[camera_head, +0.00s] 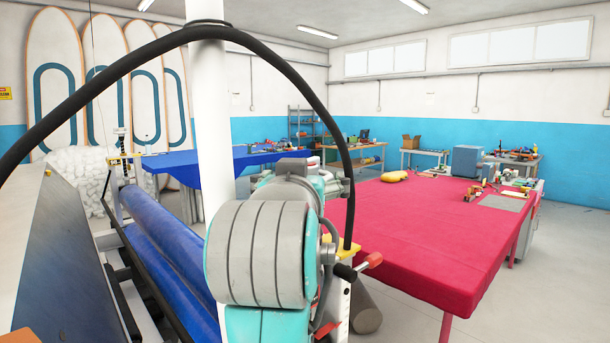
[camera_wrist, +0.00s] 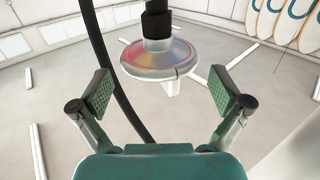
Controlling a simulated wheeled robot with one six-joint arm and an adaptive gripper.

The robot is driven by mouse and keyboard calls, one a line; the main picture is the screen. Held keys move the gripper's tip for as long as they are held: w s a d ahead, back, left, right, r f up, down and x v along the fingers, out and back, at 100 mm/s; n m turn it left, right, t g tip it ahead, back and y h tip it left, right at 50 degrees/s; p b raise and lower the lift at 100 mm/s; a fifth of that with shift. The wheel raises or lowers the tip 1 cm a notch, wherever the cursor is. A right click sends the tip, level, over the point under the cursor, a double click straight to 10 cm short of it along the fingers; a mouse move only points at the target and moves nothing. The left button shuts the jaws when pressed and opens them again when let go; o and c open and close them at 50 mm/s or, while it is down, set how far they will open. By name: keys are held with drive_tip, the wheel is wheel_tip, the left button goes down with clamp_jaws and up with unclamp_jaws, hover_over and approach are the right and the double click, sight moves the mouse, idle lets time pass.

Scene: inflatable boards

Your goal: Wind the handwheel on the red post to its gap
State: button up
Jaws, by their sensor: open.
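In the wrist view a round shiny disc (camera_wrist: 158,62), with pink and blue tints, sits on a thick black stem. It looks like a handwheel. A thin dark line crosses its rim, and a pale tab shows beside that line. My gripper (camera_wrist: 160,98) is open, with a green pad on each side; the disc shows between and beyond the pads, apparently untouched. In the head view my arm covers the gripper and the disc. I cannot make out a red post.
A black hose (camera_wrist: 112,70) passes beside the disc and arches across the head view. A white column (camera_head: 208,110) stands behind my arm. Blue rolls (camera_head: 165,232) lie at left. A red-covered table (camera_head: 440,230) fills the right; floor shows beyond it.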

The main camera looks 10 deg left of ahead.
drive_tip(key=s, duration=0.7)
drive_tip(key=shift+s+d, duration=0.15)
drive_tip(key=shift+s, duration=0.25)
